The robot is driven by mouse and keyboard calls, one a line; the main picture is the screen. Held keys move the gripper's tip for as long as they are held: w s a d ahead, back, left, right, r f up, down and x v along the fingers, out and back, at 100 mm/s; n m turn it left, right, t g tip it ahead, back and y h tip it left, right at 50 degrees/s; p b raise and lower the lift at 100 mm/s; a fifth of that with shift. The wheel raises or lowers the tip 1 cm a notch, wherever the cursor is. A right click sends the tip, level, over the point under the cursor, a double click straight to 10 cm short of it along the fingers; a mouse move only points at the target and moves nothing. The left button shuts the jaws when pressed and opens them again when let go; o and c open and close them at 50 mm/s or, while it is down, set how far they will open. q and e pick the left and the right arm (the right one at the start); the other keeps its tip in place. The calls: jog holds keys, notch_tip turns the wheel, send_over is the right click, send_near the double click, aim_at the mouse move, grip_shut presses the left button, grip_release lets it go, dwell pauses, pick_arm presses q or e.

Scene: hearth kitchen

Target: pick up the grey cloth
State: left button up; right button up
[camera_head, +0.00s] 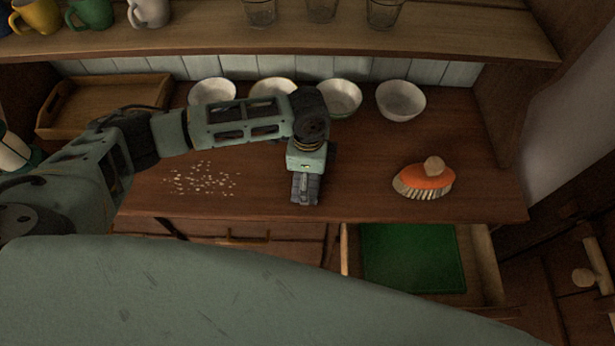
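I see no grey cloth in this view. My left arm comes in from the left over the wooden counter (370,205). My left gripper (305,190) points down and forward near the counter's front edge, left of the brush. Its fingers look close together, seen from above, and I cannot tell whether they are shut. Nothing shows clearly in its grip. An open drawer (484,265) below the counter at the right holds a flat green item (413,258). My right gripper is not in view.
Crumbs (203,180) lie on the counter left of the gripper. An orange-topped brush (426,178) lies to the right. Several bowls (401,100) line the back, and a wooden tray (100,103) stands back left. A shelf (440,40) with mugs and glasses runs above.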

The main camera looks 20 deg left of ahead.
aim_at(313, 179)
pick_arm(q)
jog(key=shift+w+r, duration=0.1)
jog(key=shift+r, duration=0.35)
jog(key=r+b, duration=0.1)
jog(key=d+r+b, duration=0.1)
jog(key=r, duration=0.1)
jog(key=shift+d+r, duration=0.15)
jog(key=shift+r, duration=0.15)
jog(key=w+d+r+b, duration=0.1)
jog(key=d+r+b, duration=0.1)
jog(key=d+r, duration=0.4)
jog(key=shift+w+d+r+b, duration=0.2)
jog(key=shift+d+r+b, duration=0.1)
jog(key=shift+d, duration=1.85)
